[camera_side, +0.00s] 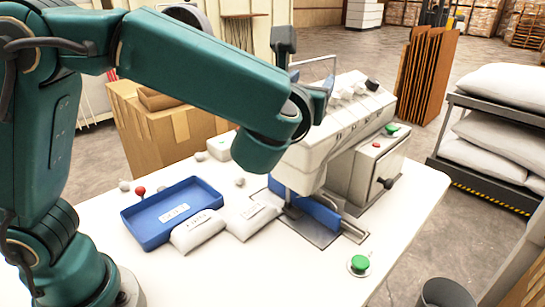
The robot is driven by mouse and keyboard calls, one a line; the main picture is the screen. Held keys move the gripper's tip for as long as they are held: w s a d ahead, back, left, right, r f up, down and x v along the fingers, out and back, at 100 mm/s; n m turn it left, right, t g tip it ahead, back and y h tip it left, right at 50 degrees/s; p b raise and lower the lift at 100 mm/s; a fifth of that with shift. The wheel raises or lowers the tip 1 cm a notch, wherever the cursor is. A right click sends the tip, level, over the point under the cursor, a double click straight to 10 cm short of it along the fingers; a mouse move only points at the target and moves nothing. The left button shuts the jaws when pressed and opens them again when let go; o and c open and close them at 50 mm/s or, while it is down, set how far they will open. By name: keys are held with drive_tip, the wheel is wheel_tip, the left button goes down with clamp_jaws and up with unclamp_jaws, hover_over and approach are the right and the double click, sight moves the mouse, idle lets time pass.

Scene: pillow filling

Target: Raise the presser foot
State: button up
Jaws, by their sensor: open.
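The white sewing machine (335,125) stands at the right of the white table. Its presser foot area (288,198) is at the lower left end of the head, over a metal plate (312,232); the foot is too small to tell raised from lowered. Blue material (318,211) lies beside it. A dark knob (388,183) sticks out of the machine's right end, and another (372,84) is on top. My wrist is in front of the machine head's upper left part. My gripper's jaws cannot be made out and seem hidden behind the wrist.
A blue tray (134,225) and two small white labelled packs (199,232) (252,220) lie left of the machine. A green button (359,263) is on the table's front right. A red knob (140,190) is behind the tray.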

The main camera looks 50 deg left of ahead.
drive_tip(key=f, duration=0.3)
drive_tip(key=shift+a+f, duration=0.25)
drive_tip(key=shift+f, duration=0.1)
drive_tip(key=shift+x, duration=2.55)
clamp_jaws()
